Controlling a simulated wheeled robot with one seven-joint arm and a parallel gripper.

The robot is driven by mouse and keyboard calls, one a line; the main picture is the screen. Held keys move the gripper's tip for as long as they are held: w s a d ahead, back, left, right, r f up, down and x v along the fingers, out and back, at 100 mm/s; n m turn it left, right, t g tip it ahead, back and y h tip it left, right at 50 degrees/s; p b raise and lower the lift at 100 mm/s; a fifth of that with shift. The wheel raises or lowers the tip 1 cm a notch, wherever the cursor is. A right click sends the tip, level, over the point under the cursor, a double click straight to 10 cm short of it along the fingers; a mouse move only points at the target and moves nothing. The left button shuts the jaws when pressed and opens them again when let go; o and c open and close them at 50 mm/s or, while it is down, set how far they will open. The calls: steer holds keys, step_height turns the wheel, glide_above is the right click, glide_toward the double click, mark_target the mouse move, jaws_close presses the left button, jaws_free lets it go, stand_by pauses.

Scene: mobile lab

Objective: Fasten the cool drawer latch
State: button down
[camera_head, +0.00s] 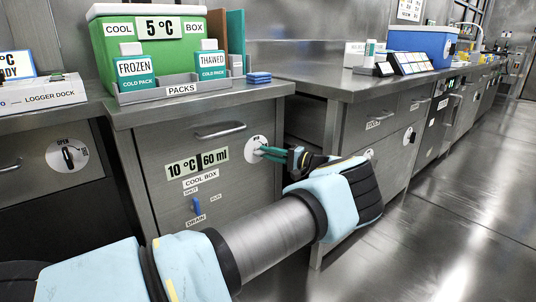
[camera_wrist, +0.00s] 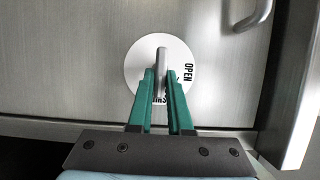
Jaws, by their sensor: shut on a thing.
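The cool drawer front (camera_head: 150,160) carries the 10 °C and 60 ml labels and a COOL BOX label, and it looks closed. Its latch (camera_head: 254,141) is a round white plate with a lever, at the upper right of the front. In the wrist view the latch plate (camera_wrist: 138,62) shows OPEN on its right and a second word at the bottom, mostly hidden by the fingers. The grey lever (camera_wrist: 162,54) stands upright in that picture. My gripper (camera_head: 264,153) has its green fingers shut on the lever, one on each side, also in the wrist view (camera_wrist: 160,80).
The drawer handle (camera_head: 220,131) is left of the latch. A green cool box (camera_head: 110,45) and a PACKS tray (camera_head: 180,88) stand above. Another latch (camera_head: 68,155) is at far left. A neighbouring counter (camera_head: 350,84) is close right; floor is clear beyond.

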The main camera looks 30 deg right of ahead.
steer(key=c, duration=0.8)
jaws_free()
steer(key=shift+c, duration=0.2)
steer(key=v, duration=1.1)
